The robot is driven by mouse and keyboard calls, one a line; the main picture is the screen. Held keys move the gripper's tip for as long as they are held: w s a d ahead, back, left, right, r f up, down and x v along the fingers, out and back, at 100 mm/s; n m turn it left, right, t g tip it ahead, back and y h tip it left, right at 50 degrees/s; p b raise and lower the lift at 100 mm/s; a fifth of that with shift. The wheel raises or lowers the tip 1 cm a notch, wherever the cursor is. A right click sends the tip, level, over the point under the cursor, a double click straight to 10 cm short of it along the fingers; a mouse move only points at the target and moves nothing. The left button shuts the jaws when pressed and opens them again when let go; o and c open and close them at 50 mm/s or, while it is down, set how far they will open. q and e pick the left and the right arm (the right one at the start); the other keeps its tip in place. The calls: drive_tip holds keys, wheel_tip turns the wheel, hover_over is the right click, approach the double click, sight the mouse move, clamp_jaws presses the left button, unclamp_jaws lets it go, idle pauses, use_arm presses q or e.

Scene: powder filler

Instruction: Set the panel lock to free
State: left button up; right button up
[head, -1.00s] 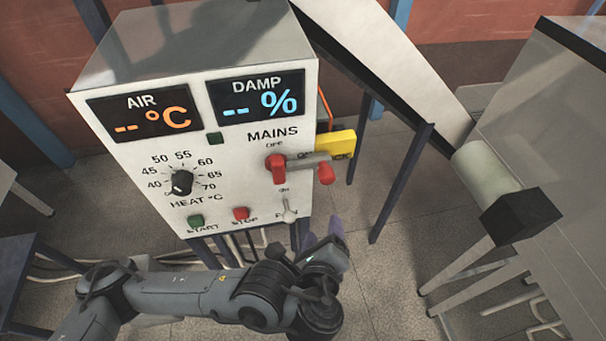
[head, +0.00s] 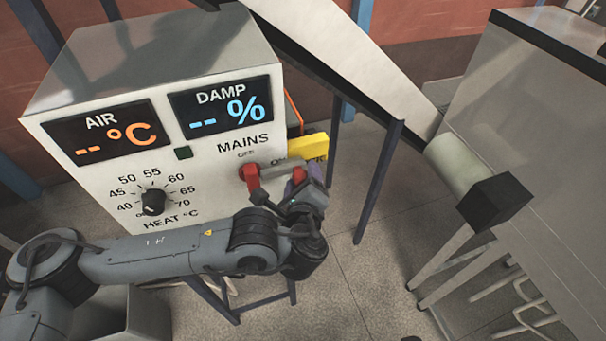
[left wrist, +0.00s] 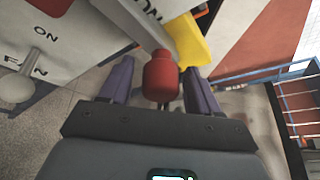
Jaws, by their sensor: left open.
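The white control panel (head: 100,180) has a MAINS switch marked OFF and ON. Its grey lever (head: 280,169) sticks out from a red hub (head: 250,178) and ends in a red knob (head: 299,175). A yellow tag (head: 308,147), its lettering partly covered, is at the panel's right side behind the lever; it also shows in the left wrist view (left wrist: 190,42). My left gripper (head: 307,183) is open at the knob. In the left wrist view, the red knob (left wrist: 161,77) lies between the two purple fingers, with gaps beside it. My right gripper is out of view.
A sloping chute (head: 350,50) and a grey table (head: 540,130) stand to the right.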

use_arm(q)
drive_tip(key=shift+x, duration=0.8)
drive_tip(key=shift+w, duration=0.1)
clamp_jaws()
